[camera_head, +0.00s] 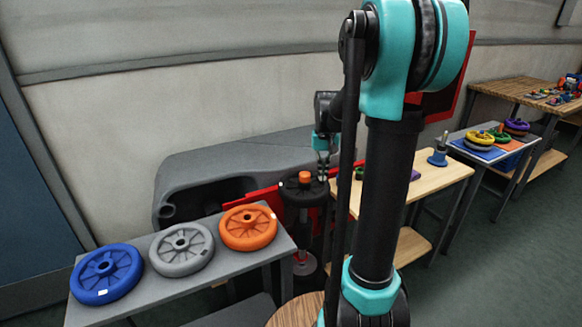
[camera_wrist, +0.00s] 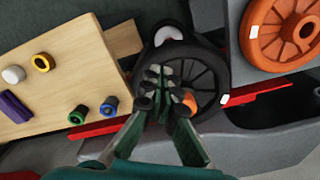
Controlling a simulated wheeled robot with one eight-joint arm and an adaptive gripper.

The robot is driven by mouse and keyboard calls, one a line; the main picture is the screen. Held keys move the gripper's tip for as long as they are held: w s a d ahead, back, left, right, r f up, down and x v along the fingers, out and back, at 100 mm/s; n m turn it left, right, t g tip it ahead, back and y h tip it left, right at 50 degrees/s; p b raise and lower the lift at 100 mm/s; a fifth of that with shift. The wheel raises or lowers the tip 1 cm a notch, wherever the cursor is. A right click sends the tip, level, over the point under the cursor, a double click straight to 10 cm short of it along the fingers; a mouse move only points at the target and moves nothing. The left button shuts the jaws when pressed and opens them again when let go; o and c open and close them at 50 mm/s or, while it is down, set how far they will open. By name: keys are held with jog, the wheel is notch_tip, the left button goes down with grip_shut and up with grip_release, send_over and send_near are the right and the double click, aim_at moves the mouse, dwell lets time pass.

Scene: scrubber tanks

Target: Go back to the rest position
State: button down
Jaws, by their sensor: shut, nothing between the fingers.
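My gripper (camera_head: 323,172) is in the middle of the head view, pointing down at the end of my teal and black arm. It is shut and empty. It is close above a black wheel (camera_head: 293,197) with an orange knob (camera_head: 305,177) at its centre. In the wrist view my gripper (camera_wrist: 160,88) covers part of the black wheel (camera_wrist: 208,78), and the orange knob (camera_wrist: 190,102) shows just right of the fingertips. I cannot tell whether the fingers touch the wheel. My arm hides part of the scene behind it.
A grey table (camera_head: 218,269) holds a blue wheel (camera_head: 106,273), a grey wheel (camera_head: 181,249) and an orange wheel (camera_head: 248,227). A grey scrubber tank (camera_head: 215,164) stands against the wall. A wooden table (camera_head: 434,180) with small parts stands right of my arm. More tables stand farther right.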

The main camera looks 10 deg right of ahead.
jog(key=s+a+f+t, duration=0.1)
jog(key=s+f, duration=0.2)
jog(key=s, duration=0.4)
jog(key=s+a+f+n+t, duration=0.1)
jog(key=s+a+f, duration=0.1)
jog(key=s, duration=0.5)
jog(key=s+a+f+n+t, duration=0.1)
jog(key=s+a+f+t, duration=0.1)
jog(key=s+f, duration=0.2)
jog(key=s, duration=0.3)
jog(key=shift+a, duration=0.15)
